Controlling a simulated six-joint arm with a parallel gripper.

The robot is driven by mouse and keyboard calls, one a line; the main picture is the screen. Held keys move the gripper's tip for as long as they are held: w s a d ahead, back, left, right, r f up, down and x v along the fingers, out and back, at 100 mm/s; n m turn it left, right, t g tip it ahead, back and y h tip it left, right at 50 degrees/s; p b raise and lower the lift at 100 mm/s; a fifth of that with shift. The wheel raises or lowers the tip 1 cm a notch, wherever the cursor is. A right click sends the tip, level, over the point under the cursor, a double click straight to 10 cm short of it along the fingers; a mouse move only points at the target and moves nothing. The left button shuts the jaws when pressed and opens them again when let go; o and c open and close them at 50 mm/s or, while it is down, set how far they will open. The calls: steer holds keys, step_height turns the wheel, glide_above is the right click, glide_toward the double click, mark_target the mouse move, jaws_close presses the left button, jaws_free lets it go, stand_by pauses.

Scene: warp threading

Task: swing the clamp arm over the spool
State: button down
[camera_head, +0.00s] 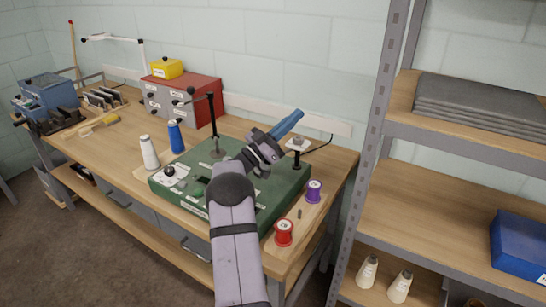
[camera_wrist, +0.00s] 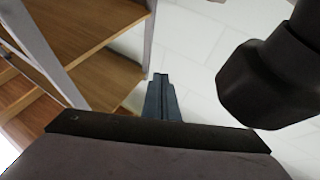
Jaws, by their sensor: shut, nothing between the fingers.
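My gripper (camera_head: 301,112) is above the far right part of the green fixture, its blue fingers shut and pointing up and right, empty. In the wrist view the shut fingers (camera_wrist: 161,78) point toward the white wall. A black post with a side arm (camera_head: 212,112) stands upright at the fixture's back, left of my gripper; it may be the clamp arm. A purple spool (camera_head: 314,191) and a red spool (camera_head: 284,233) stand at the fixture's right side. Which spool the task means I cannot tell. My arm hides the middle of the green fixture (camera_head: 272,206).
A small white-topped stand (camera_head: 298,145) is below my fingers. A red cabinet (camera_head: 205,94) is behind. Metal shelving (camera_head: 362,140) bounds the right; the space above the bench looks free.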

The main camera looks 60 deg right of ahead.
steer(key=s+d+n+t+p, duration=0.1)
steer(key=s+n+t+p, duration=0.4)
steer(key=n+t, duration=1.2)
steer(key=s+a+f+m+t+y, duration=0.1)
steer(key=s+a+f+t+y, duration=0.1)
steer(key=a+f+t+y, duration=0.5)
steer(key=s+a+f+t+y, duration=0.1)
steer(key=s+a+f+y, duration=0.25)
steer(key=a, duration=0.65)
steer(key=p+x, duration=0.7)
steer(key=x, duration=0.7)
steer(key=shift+w+a+f+y, duration=0.25)
steer(key=shift+w+f+y, duration=0.2)
steer(key=shift+f, duration=0.05)
steer(key=shift+w, duration=0.1)
steer(key=w+b, duration=0.2)
steer(key=w+d+b, duration=0.1)
steer(key=w+b, duration=0.1)
steer(key=w, duration=0.1)
steer(key=shift+w+d+r+b, duration=0.2)
steer(key=shift+w+b, duration=0.1)
steer(key=shift+b, duration=0.1)
